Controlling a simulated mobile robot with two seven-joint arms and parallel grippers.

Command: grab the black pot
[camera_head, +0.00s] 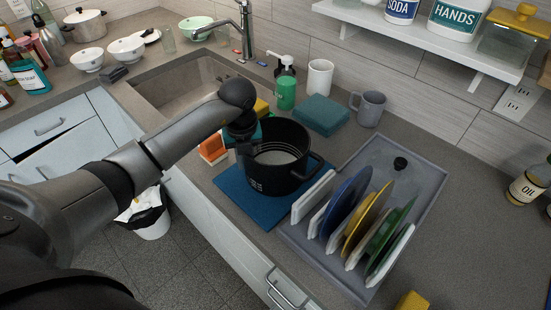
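The black pot (273,181) stands upright on a blue mat (240,200) on the counter, between the sink and the dish rack. It is open at the top, with a light inside and a handle at its right side. My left arm reaches in from the left. My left gripper (245,146) is at the pot's left rim and covers that part of it. The fingers are dark against the dark pot, so I cannot tell whether they are open, shut or touching it. My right gripper is not in view.
A grey dish rack (428,201) with several upright plates stands close on the pot's right. An orange sponge (211,149) lies at its left. A green soap bottle (286,92), a teal cloth (321,115) and a grey mug (369,109) stand behind. The sink (165,93) is back left.

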